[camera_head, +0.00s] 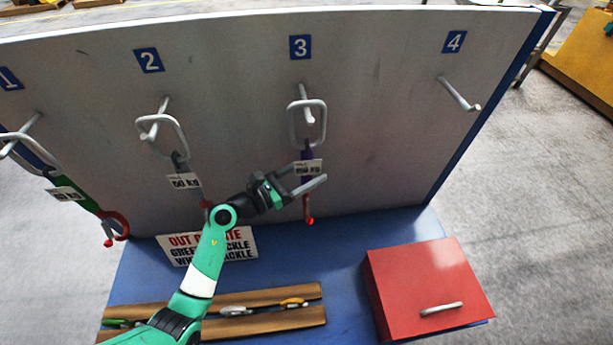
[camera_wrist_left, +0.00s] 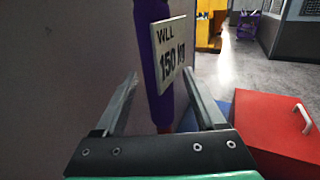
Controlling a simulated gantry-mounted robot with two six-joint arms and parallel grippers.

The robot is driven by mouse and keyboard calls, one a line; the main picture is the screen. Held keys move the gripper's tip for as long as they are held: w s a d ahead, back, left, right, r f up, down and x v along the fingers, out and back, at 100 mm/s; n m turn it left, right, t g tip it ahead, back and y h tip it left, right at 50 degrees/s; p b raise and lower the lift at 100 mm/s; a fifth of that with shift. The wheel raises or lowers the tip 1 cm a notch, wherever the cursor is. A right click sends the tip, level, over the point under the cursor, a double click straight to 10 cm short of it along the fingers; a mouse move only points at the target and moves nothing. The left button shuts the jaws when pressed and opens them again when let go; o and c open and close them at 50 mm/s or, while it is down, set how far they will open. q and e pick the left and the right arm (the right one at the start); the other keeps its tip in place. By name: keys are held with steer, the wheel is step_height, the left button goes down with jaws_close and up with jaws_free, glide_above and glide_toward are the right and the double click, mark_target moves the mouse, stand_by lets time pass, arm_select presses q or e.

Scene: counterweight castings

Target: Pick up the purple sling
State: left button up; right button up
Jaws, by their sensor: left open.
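The purple sling (camera_head: 307,154) hangs by a metal ring (camera_head: 307,121) on the peg under number 3, with a red hook (camera_head: 309,212) at its lower end. It carries a white tag (camera_head: 308,168), which reads "WLL 150" in the left wrist view (camera_wrist_left: 167,53). My left gripper (camera_head: 316,174) is open at the height of the tag. In the left wrist view the sling (camera_wrist_left: 151,60) runs down between the two open fingers (camera_wrist_left: 162,85). I cannot tell how deep it sits between them. My right gripper is not in view.
A grey sling (camera_head: 180,157) hangs on peg 2 and a green one (camera_head: 84,201) at peg 1. Peg 4 (camera_head: 460,95) is bare. The grey board (camera_head: 390,120) stands close behind the sling. A red box (camera_head: 410,275) and a wooden rack (camera_head: 265,323) stand below.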

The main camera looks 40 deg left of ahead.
arm_select(q)
steer(key=w, duration=0.2)
steer(key=shift+w+d, duration=0.25)
steer(key=shift+w, duration=0.05)
steer(key=shift+c, duration=0.3)
jaws_close()
stand_by(0.7)
steer(key=shift+r, duration=0.1)
